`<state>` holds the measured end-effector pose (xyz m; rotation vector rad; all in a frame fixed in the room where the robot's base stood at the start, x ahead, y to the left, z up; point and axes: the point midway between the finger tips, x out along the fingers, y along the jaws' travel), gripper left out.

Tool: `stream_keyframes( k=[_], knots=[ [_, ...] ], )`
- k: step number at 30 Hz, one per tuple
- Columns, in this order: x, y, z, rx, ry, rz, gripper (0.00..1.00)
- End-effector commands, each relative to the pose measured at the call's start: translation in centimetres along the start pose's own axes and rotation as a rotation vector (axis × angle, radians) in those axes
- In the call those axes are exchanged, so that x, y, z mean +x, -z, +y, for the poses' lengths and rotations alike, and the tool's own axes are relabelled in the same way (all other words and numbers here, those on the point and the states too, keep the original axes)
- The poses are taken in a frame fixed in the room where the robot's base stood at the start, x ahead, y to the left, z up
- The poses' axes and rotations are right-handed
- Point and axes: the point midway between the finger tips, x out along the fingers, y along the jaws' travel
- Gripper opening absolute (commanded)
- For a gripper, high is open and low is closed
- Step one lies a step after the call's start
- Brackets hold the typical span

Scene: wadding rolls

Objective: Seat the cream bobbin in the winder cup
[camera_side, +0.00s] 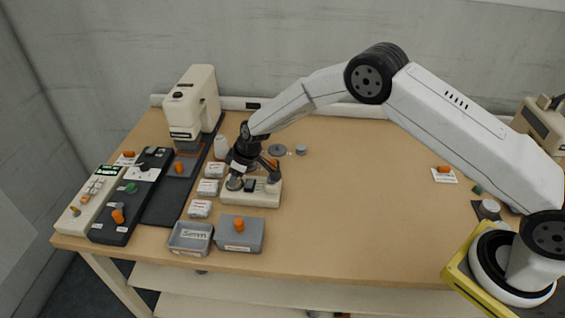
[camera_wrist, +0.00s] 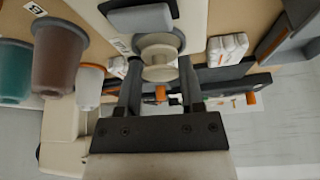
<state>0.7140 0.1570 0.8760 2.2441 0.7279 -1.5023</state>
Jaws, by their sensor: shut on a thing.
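The cream bobbin (camera_wrist: 158,58) is between my fingertips in the wrist view, its round flange facing the camera. My gripper (camera_wrist: 159,72) is shut on it, one dark finger on each side. In the side view my gripper (camera_side: 254,172) is low over the cream winder (camera_side: 258,198). The winder's cream body also shows behind the bobbin in the wrist view (camera_wrist: 118,18), with a grey block on it. The bobbin cannot be made out in the side view.
A cream machine (camera_side: 193,105) is behind left. Tapered containers, one brown (camera_wrist: 60,60), stand left in the wrist view. The table's centre right (camera_side: 360,210) is clear.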

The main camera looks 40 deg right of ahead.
Motion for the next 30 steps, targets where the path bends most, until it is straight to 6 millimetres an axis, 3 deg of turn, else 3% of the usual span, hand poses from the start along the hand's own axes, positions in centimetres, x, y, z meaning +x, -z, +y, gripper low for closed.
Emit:
stream_keyframes(
  k=[30],
  knots=[
    [0.73,-0.3,0.0,0.0,0.0,0.0,0.0]
  ],
)
